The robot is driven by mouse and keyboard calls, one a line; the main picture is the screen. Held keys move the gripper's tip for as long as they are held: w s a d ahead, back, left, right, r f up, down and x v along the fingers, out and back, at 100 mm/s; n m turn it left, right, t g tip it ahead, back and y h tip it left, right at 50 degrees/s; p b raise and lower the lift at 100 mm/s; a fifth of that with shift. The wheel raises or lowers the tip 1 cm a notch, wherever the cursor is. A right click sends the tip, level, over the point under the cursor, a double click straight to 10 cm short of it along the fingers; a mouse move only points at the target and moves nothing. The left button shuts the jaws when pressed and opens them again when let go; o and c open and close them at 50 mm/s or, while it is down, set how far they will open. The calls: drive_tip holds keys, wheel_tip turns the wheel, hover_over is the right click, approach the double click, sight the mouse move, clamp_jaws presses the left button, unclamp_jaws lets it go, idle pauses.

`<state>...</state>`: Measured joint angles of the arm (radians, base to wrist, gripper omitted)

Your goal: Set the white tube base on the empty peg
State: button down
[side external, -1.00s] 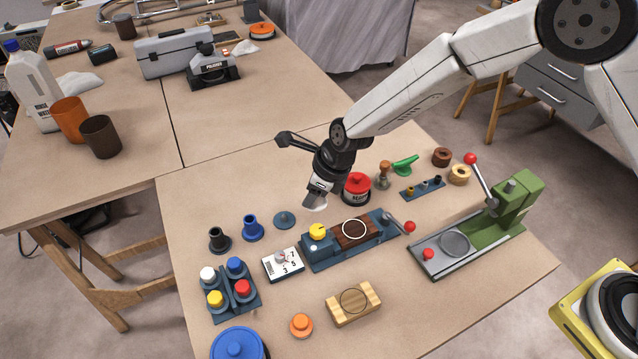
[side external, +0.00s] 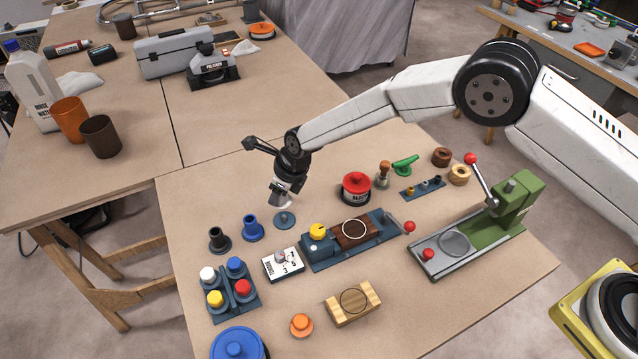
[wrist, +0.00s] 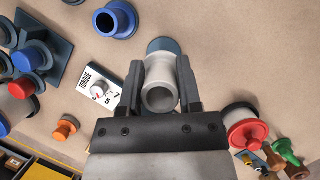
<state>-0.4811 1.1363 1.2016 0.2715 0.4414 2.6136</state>
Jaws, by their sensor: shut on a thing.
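My gripper (side external: 281,194) is shut on the white tube base (wrist: 161,88), with one finger on each side of it in the wrist view. Its open round end faces the wrist camera. In the side view only a small pale part of the tube base shows below the fingers. The empty peg (side external: 285,219) has a round blue-grey base and stands on the table just below my gripper. In the wrist view part of that base (wrist: 163,45) shows beyond the tube, which hides the rest. The tube appears above the peg and apart from it.
A blue tube base (side external: 252,228) and a black one (side external: 219,239) stand to the left of the peg. A torque box (side external: 283,263) and a blue-grey fixture with a yellow knob (side external: 317,231) lie in front. A red-lidded pot (side external: 356,188) stands to the right.

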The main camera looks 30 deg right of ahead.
sight(276, 217)
drive_tip(key=shift+f, duration=0.1)
drive_tip(key=shift+f, duration=2.75)
drive_tip(key=shift+f, duration=0.65)
drive_tip(key=c, duration=0.6)
unclamp_jaws()
drive_tip(key=shift+r, duration=0.2)
drive_tip(key=shift+v, duration=5.35)
drive_tip(key=shift+d, duration=0.1)
